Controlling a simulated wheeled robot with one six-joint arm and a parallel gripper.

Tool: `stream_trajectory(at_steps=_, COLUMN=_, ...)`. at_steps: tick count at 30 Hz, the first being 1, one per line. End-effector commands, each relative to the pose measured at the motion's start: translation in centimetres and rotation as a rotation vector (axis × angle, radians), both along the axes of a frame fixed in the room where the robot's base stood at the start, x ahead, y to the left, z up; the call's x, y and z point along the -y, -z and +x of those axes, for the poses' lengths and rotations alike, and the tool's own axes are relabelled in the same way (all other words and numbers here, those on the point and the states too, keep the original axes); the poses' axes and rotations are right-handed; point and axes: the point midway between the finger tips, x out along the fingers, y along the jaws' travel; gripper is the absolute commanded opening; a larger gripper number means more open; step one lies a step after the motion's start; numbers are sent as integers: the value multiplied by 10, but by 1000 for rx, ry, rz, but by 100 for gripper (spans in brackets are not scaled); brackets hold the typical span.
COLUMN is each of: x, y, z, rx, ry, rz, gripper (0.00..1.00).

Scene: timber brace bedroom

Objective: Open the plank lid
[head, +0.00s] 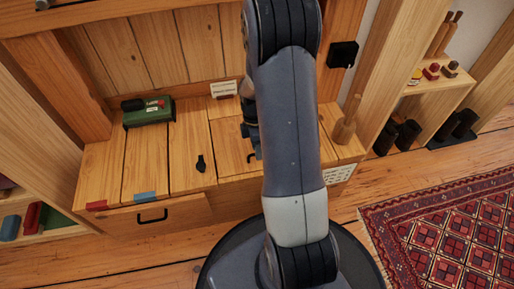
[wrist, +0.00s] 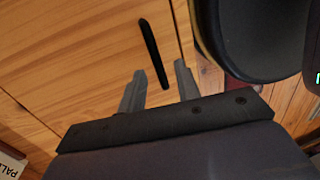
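The plank lid (head: 229,143) appears to be the wooden panel in the bench top, partly hidden behind my arm in the head view. A small dark handle (head: 250,157) shows on it beside my arm. In the wrist view a black bar handle (wrist: 153,53) stands out on the pale wood (wrist: 85,50). The lid looks flat and closed.
A green box (head: 150,113) and a black object (head: 201,163) lie on the planks to the left. A drawer (head: 180,214) with a black handle is below. A small white card (head: 223,89) stands at the back. A patterned rug (head: 440,215) covers the floor at right.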

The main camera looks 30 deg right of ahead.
Motion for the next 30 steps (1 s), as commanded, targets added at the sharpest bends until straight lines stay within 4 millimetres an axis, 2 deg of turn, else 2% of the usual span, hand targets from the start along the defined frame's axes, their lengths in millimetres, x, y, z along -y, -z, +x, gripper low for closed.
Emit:
stream_trajectory(at_steps=3, x=0, y=0, z=0, rx=0, ry=0, rz=0, gripper=30)
stream_trajectory(at_steps=14, x=0, y=0, z=0, rx=0, ry=0, rz=0, gripper=1)
stream_trajectory(at_steps=30, x=0, y=-2, z=0, rx=-4, ry=0, rz=1, gripper=0)
